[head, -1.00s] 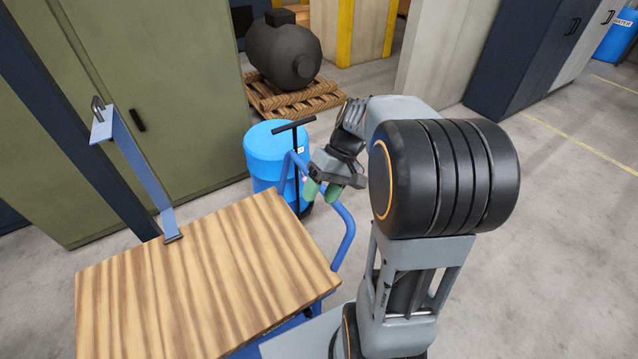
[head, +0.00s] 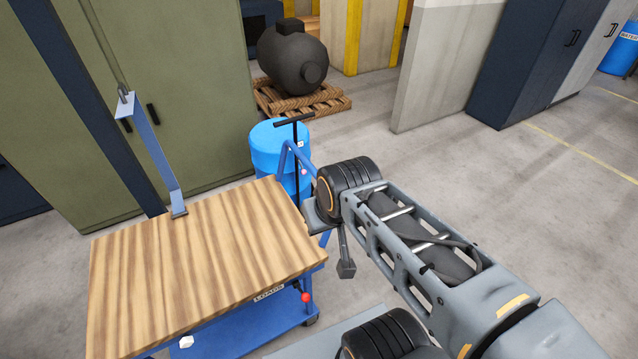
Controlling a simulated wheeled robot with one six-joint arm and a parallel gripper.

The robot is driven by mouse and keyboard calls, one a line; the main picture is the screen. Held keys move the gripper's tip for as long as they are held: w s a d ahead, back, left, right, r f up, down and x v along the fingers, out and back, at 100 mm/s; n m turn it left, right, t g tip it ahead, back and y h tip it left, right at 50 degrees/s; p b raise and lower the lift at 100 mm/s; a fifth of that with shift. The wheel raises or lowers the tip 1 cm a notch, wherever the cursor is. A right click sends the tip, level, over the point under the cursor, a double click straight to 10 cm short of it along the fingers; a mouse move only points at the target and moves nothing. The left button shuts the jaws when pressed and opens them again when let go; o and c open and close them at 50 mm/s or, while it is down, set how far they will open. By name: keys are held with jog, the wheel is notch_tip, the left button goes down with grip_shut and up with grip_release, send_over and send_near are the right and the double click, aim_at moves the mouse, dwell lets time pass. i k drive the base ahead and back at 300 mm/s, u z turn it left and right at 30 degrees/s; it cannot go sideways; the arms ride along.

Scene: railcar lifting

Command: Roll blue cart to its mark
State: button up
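The blue cart (head: 240,335) stands at the lower left, with a wooden top (head: 190,265), a small label and a red knob on its right side. Its blue tube handle (head: 287,153) rises at the far right corner and is partly hidden by my arm. My gripper (head: 328,240) is beside the cart's right edge, near the lower part of the handle. Its fingertips are mostly hidden behind the wrist, so I cannot tell whether it touches or grips the handle. No floor mark for the cart can be made out.
A blue drum (head: 268,140) with a black T-handled pole (head: 296,150) stands just behind the cart. A dark tank (head: 292,60) lies on a wooden pallet (head: 330,100) further back. Green cabinets (head: 200,90) stand close at the left. The floor at right (head: 500,190) is open.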

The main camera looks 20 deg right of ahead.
aim_at(221, 273)
jog(key=k, duration=0.5)
jog(key=z, duration=1.5)
jog(key=i, duration=1)
jog(key=u, duration=2.05)
jog(key=i, duration=0.5)
jog(key=u, duration=0.05)
